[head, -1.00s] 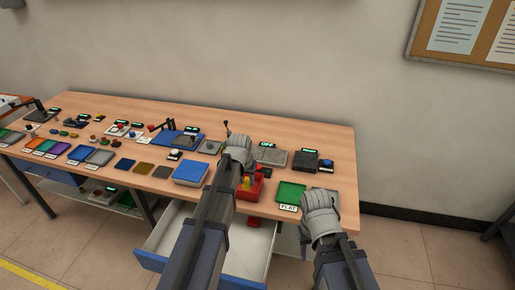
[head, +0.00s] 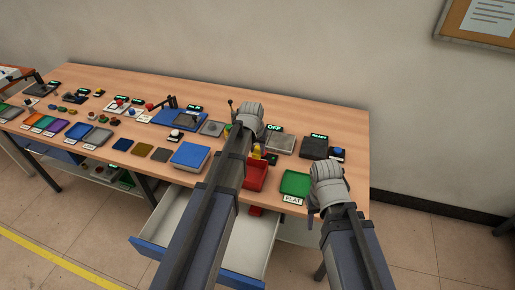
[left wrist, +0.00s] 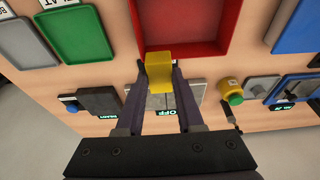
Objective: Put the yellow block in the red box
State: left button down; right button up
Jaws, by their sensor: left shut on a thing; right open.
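The yellow block (left wrist: 160,58) is between the fingertips of my left gripper (left wrist: 160,76), which is shut on it. In the head view the yellow block (head: 257,153) shows just beyond the far edge of the red box (head: 256,178), partly hidden by my left arm. In the left wrist view the block overlaps the edge of the red box (left wrist: 182,48), and its exact height above the table cannot be told. The box floor that shows is bare. My right gripper (head: 318,203) is open, at the table's front edge, right of the green tray.
The green tray (head: 295,183) labelled FLAT lies right of the red box, and a blue block-like tray (head: 190,156) lies left. Behind are a grey plate marked OFF (head: 281,144) and a dark unit (head: 314,147). An open drawer (head: 250,240) juts out below.

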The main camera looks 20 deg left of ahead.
pick_arm(q)
jog(key=shift+f+b, duration=5.5)
jog(key=shift+f, duration=0.25)
jog(key=shift+c, duration=2.3)
grip_release()
jog(key=shift+r, duration=0.15)
jog(key=p+v, duration=0.7)
jog(key=shift+r+p, duration=0.3)
jog(key=shift+r, duration=0.05)
jog(key=shift+s, duration=0.15)
